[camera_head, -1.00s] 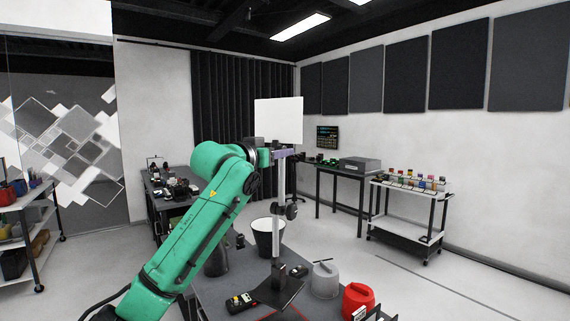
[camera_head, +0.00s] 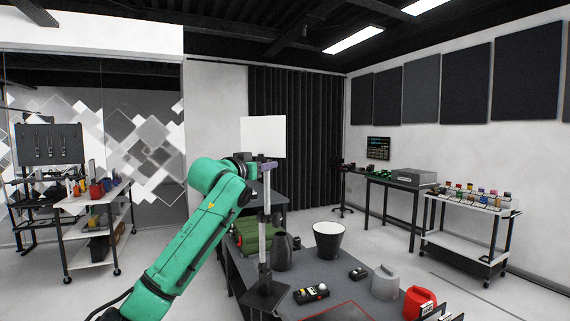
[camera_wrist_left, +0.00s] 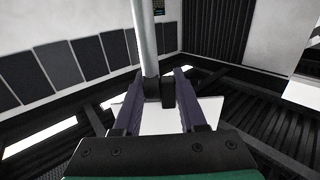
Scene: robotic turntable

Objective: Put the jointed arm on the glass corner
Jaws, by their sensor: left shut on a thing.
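My left gripper (camera_head: 262,160) is shut on the jointed arm (camera_head: 264,225), near its top. The jointed arm has an upright silver pole, a dark flat base (camera_head: 265,292) and a white panel (camera_head: 262,137) at the top. In the left wrist view the silver pole (camera_wrist_left: 146,40) rises between the purple fingers, with a black clamp beside it. A glass wall (camera_head: 145,150) with pale diamond shapes stands at the far left. I cannot tell which spot is the glass corner. The base overlaps the near table in the picture; contact is unclear. My right gripper is out of view.
The grey table (camera_head: 345,291) carries a black-and-white bucket (camera_head: 328,240), a dark vase (camera_head: 281,252), a grey jug (camera_head: 385,282) and a red jug (camera_head: 418,302). A white shelf trolley (camera_head: 93,260) stands at left before the glass. Open floor (camera_head: 165,265) lies between trolley and table.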

